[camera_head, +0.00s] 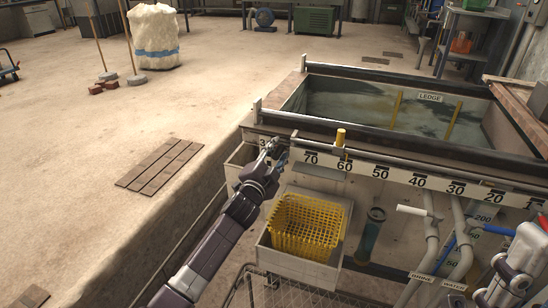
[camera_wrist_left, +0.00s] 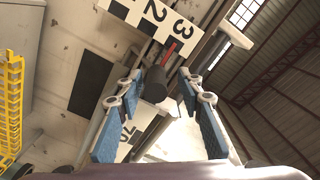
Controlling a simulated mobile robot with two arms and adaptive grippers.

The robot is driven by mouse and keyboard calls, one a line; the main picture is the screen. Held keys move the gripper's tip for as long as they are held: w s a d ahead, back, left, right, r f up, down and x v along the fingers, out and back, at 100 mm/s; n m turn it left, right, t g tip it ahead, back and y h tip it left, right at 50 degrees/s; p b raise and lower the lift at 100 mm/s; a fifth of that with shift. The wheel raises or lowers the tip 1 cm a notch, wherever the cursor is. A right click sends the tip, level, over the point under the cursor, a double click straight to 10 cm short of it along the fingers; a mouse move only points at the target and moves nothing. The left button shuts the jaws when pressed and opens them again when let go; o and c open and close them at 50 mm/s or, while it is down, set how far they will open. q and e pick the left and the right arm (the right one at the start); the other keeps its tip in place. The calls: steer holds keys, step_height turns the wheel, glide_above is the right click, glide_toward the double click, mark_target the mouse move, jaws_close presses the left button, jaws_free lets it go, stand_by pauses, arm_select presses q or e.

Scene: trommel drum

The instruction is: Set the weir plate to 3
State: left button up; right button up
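The weir plate's pointer, a red needle (camera_wrist_left: 169,52), shows in the left wrist view beside a white scale with black digits (camera_wrist_left: 155,14). Its tip lies near the 3. A dark round knob (camera_wrist_left: 155,84) sits just below the needle. My left gripper (camera_wrist_left: 160,88) has its blue fingers on either side of the knob, spread, with a gap visible at the right finger. In the head view my left gripper (camera_head: 275,150) is at the tank's near left corner, partly covering the scale there. Grey parts of my right arm show at the lower right; its fingers are not clear.
The tank (camera_head: 300,95) with murky water lies behind a numbered rail (camera_head: 400,180). A yellow post (camera_head: 340,138) stands on that rail, right of my left gripper. A yellow basket (camera_head: 308,225) sits below. Pipes and valve handles (camera_head: 430,235) stand at the right.

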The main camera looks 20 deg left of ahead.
arm_select(q)
steer(key=s, duration=1.1)
steer(key=shift+s+a, duration=0.25)
steer(key=shift+s, duration=0.1)
